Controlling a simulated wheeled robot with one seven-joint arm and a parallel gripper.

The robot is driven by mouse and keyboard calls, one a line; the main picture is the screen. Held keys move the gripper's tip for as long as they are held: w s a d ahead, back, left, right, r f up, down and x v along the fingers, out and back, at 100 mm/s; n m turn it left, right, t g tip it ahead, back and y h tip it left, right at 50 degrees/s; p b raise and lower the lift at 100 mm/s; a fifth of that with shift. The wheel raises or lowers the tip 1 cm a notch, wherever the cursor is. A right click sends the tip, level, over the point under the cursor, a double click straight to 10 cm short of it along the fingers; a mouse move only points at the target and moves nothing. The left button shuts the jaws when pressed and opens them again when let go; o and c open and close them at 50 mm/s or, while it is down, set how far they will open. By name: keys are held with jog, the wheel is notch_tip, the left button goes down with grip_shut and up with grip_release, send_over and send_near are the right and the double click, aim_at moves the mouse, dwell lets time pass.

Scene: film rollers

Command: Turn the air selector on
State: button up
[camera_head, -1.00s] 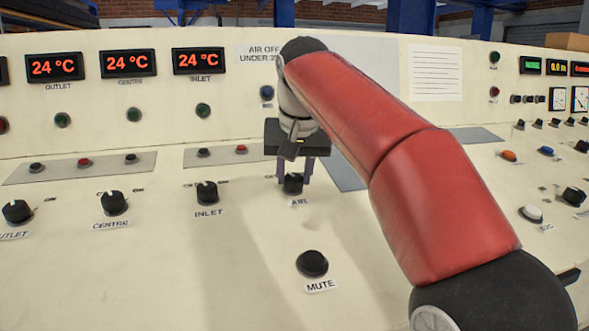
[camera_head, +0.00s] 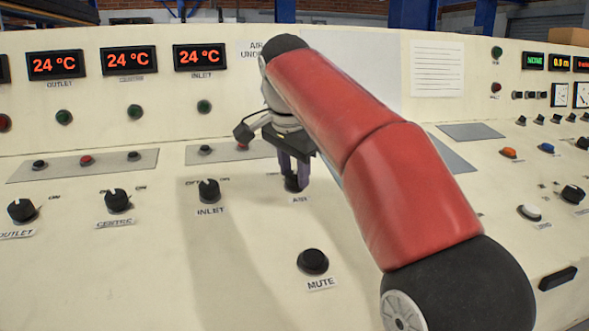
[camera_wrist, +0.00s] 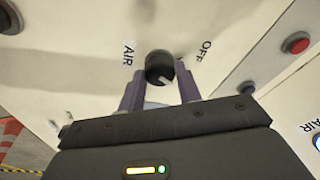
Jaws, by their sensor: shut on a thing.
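The air selector is a round black knob (camera_head: 292,184) above an AIR label on the sloping cream panel. In the wrist view the knob (camera_wrist: 159,66) stands between my two purple fingers, with AIR printed to its left and OFF to its upper right. A pale pointer mark shows on its lower right side. No ON label for it can be read in either view. My gripper (camera_wrist: 161,82) is shut on the knob, one finger on each side. In the head view my gripper (camera_head: 295,176) is partly shaded and twisted relative to the panel.
The INLET knob (camera_head: 209,190) and the CENTRE knob (camera_head: 117,201) stand to the left. The black MUTE button (camera_head: 313,261) is below on the panel. A red button (camera_wrist: 296,43) is near the right edge in the wrist view. My red arm covers the panel to the right.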

jog(key=shift+m, duration=1)
jog(key=o, duration=1)
jog(key=shift+c, duration=0.2)
jog(key=v, duration=0.7)
jog(key=shift+r, duration=0.4)
jog(key=shift+s, duration=0.1)
